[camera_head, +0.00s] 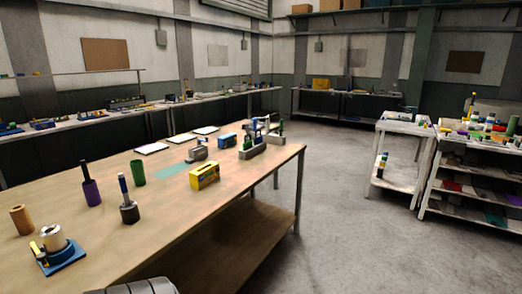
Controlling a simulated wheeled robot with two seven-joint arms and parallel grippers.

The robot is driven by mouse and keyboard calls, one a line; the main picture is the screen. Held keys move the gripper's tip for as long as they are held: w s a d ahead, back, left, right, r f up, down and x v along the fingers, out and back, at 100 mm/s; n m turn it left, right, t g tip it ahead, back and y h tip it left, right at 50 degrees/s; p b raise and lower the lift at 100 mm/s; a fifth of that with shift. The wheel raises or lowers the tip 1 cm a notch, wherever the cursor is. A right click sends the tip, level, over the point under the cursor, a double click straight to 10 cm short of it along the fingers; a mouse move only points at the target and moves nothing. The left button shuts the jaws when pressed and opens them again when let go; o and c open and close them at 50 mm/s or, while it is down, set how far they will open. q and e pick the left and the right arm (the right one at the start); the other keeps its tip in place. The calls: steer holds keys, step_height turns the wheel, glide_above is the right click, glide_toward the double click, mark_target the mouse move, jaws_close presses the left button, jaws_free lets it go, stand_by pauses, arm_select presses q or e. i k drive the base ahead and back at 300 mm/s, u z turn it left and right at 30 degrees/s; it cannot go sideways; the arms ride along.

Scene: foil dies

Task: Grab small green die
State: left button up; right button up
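A small green cylinder (137,173) stands upright on the wooden workbench (225,205), right of a purple cylinder with a dark stem (91,187). Another green upright piece (512,125) stands among coloured pieces on the shelf unit at the far right. I cannot tell from the picture alone which green piece is the small green die. Neither of my grippers shows in this view. A dark ribbed part at the bottom edge may be mine.
The bench also holds a tan cylinder (20,219), a blue-based fixture (58,252), a dark stemmed tool (128,205), a yellow box (204,176) and a green mat (172,171). A white cart (404,125) stands at right. The grey floor (350,235) between is clear.

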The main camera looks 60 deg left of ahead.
mark_target(247, 145)
steer(key=u, duration=0.3)
steer(key=i, duration=1.45)
steer(key=u, duration=0.9)
steer(key=i, duration=1.35)
steer(key=u, duration=1.75)
steer(key=i, duration=0.75)
steer(key=u, duration=0.85)
